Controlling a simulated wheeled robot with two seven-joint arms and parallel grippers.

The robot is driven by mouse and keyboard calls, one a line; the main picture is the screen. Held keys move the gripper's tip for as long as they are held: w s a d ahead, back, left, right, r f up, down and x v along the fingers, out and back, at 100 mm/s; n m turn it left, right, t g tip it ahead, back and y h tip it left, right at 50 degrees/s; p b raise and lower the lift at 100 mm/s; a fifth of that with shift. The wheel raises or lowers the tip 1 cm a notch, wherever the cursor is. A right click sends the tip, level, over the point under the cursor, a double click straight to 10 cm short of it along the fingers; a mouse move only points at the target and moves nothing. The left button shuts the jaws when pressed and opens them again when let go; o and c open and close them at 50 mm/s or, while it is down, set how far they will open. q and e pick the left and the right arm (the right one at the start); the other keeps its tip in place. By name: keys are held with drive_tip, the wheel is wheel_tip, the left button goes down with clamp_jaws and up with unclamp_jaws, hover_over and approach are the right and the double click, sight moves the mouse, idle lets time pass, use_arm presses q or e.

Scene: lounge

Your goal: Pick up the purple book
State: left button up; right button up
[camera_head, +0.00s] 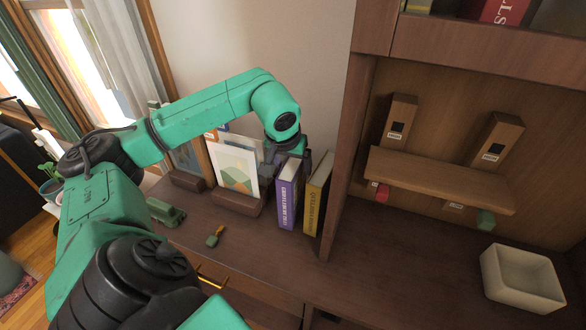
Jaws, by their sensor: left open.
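The purple book (288,198) stands upright on the dark wooden cabinet top, with its spine toward me. A yellow book (317,200) stands upright just to its right, with a narrow gap between them. My left arm reaches in from the left and bends down behind the books. My left gripper (294,157) is open at the top of the purple book, pointing down. Its fingertips are partly hidden behind and beside the book tops, so I cannot tell whether they touch the book. My right gripper is not in view.
Framed pictures (234,172) in wooden stands are left of the books. A green toy (166,212) and a small green-and-orange item (214,237) lie in front. A tall wooden panel (345,150) rises close right of the yellow book. A white bowl (522,278) sits far right.

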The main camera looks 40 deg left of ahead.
use_arm(q)
drive_tip(key=shift+w+a+f, duration=0.1)
drive_tip(key=shift+w+f, duration=0.05)
drive_tip(key=shift+f, duration=0.35)
drive_tip(key=shift+f, duration=0.2)
clamp_jaws()
idle(1.5)
